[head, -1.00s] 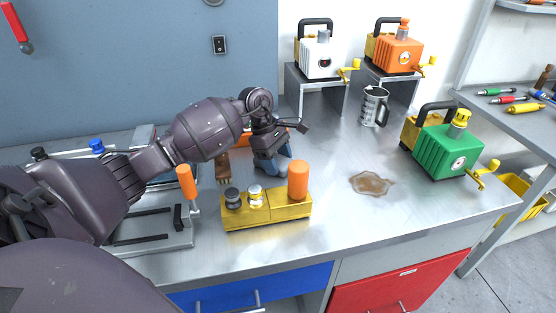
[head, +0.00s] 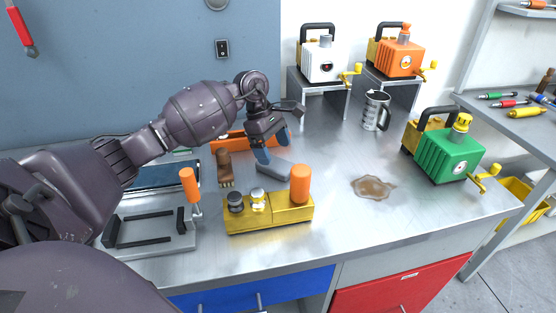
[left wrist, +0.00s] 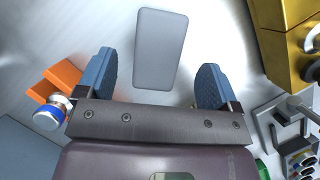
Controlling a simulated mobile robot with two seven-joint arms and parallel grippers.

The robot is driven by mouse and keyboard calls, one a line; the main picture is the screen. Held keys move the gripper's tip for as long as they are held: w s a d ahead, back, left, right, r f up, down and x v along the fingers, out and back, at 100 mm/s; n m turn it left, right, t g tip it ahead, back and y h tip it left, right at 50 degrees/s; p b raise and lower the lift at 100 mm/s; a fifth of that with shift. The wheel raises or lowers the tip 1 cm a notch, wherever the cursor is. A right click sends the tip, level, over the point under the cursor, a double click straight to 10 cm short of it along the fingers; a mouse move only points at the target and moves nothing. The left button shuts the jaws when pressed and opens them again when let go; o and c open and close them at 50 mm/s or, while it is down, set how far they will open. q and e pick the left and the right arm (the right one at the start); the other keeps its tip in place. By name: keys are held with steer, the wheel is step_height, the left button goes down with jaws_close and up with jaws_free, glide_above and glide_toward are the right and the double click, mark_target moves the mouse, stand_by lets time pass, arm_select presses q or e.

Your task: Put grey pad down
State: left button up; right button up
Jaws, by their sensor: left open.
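The grey pad (head: 277,171) lies flat on the metal workbench (head: 335,220), behind the yellow block. In the left wrist view the pad (left wrist: 160,48) shows as a grey rounded rectangle on bare metal. My left gripper (head: 273,148) is open and just above and behind the pad in the head view. Its two blue fingers stand wide apart in the left wrist view (left wrist: 156,80), with nothing between the tips; the pad lies beyond them, apart from both. My right gripper is not in view.
The yellow block (head: 268,214) with knobs and an orange cylinder stands in front of the pad. A brown brush (head: 224,168) and orange tray (head: 230,141) are left of it. A brown stain (head: 373,187), metal mug (head: 376,110) and green machine (head: 446,148) are to the right.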

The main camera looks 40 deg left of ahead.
arm_select(q)
steer(key=v, duration=0.7)
stand_by(0.4)
